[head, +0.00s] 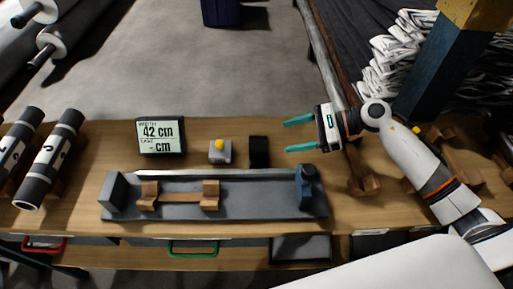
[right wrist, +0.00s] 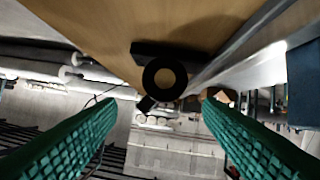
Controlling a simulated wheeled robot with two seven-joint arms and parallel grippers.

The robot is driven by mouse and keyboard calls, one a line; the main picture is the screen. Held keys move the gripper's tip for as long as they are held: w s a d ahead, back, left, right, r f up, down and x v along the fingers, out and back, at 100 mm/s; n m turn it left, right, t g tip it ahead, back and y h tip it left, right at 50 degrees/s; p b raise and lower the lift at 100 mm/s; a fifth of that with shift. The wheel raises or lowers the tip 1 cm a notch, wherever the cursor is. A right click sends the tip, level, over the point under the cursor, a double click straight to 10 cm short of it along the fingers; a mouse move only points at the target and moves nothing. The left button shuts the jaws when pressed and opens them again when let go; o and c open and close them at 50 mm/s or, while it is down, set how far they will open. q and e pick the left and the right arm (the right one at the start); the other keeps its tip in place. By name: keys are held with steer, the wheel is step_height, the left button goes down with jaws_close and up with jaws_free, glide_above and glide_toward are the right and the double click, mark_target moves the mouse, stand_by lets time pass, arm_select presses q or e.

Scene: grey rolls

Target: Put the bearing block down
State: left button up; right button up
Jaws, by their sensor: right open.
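The black bearing block (head: 259,152) stands on the wooden bench, right of the small grey block with the yellow knob. In the right wrist view the bearing block (right wrist: 165,78) shows a dark ring with a round hole on a flat black base. My right gripper (head: 287,136) is open and empty, with its teal fingers pointing left toward the block. In the right wrist view the block lies ahead, between the two spread fingertips (right wrist: 160,106), with a gap to them. My left gripper is not in view.
A grey fixture tray (head: 250,206) with wooden cradles lies in front of the block. A display (head: 161,137) reading 42 cm and the yellow-knobbed block (head: 220,152) stand to its left. Dark rolls (head: 50,160) lie at far left. A wooden stand (head: 363,182) is at right.

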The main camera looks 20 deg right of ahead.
mark_target(257, 145)
steer(key=p+x, duration=0.1)
steer(key=x, duration=0.4)
steer(key=shift+s+a+r, duration=0.15)
steer(key=shift+a+r, duration=0.05)
steer(key=p+x, duration=0.1)
steer(key=x, duration=0.1)
steer(key=p+x, duration=0.1)
steer(key=x, duration=0.1)
steer(key=shift+a+f, duration=0.2)
steer(key=shift+f, duration=0.3)
steer(key=shift+a+f, duration=0.25)
steer(key=shift+a, duration=0.1)
steer(key=c, duration=1.3)
step_height(257, 145, up, 10)
steer(key=shift+f+b, duration=0.1)
steer(key=shift+b, duration=0.3)
steer(key=shift+d, duration=0.15)
